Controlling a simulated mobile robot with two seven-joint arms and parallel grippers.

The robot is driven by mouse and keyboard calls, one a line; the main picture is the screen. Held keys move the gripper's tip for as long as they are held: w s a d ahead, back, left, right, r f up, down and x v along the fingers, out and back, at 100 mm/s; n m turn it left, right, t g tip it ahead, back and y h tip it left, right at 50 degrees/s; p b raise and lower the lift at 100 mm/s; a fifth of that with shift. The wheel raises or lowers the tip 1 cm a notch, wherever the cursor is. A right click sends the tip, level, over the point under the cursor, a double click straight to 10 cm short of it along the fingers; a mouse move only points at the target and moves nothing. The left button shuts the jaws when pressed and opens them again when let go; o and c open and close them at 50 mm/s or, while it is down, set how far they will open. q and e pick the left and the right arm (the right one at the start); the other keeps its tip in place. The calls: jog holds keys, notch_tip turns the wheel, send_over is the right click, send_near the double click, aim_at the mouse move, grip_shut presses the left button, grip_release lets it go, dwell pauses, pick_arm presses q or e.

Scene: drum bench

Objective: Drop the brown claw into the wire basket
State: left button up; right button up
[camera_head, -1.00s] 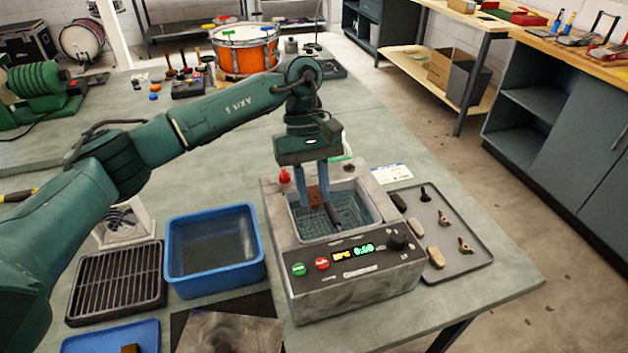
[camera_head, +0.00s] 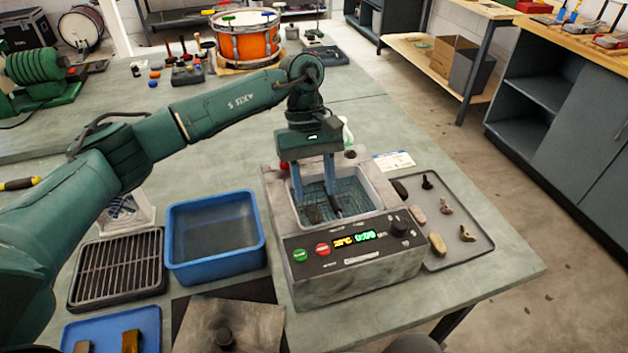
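My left gripper (camera_head: 315,194) points straight down into the open tank of the grey cleaner (camera_head: 352,277). Its two blue fingers are spread apart, with nothing held between them. The wire basket (camera_head: 352,193) lines the tank. A dark brown piece (camera_head: 313,213), apparently the brown claw, lies in the basket just below the fingertips; its shape is hard to make out. A black piece (camera_head: 335,207) lies beside it in the basket, near the right finger. My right gripper is not in view.
A grey tray (camera_head: 477,262) with several small claws and lugs stands right of the cleaner. A blue tub (camera_head: 216,266) and a black rack (camera_head: 117,270) stand to the left. A blue tray (camera_head: 110,325) is at front left. An orange drum (camera_head: 248,42) stands behind.

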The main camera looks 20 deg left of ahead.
pick_arm(q)
jog(key=shift+o, duration=0.7)
jog(key=shift+w+r, duration=0.1)
jog(key=shift+r, duration=0.2)
jog(key=b+v, duration=0.1)
jog(key=v, duration=1.1)
jog(key=shift+r+b, duration=0.3)
jog(key=shift+b, duration=0.05)
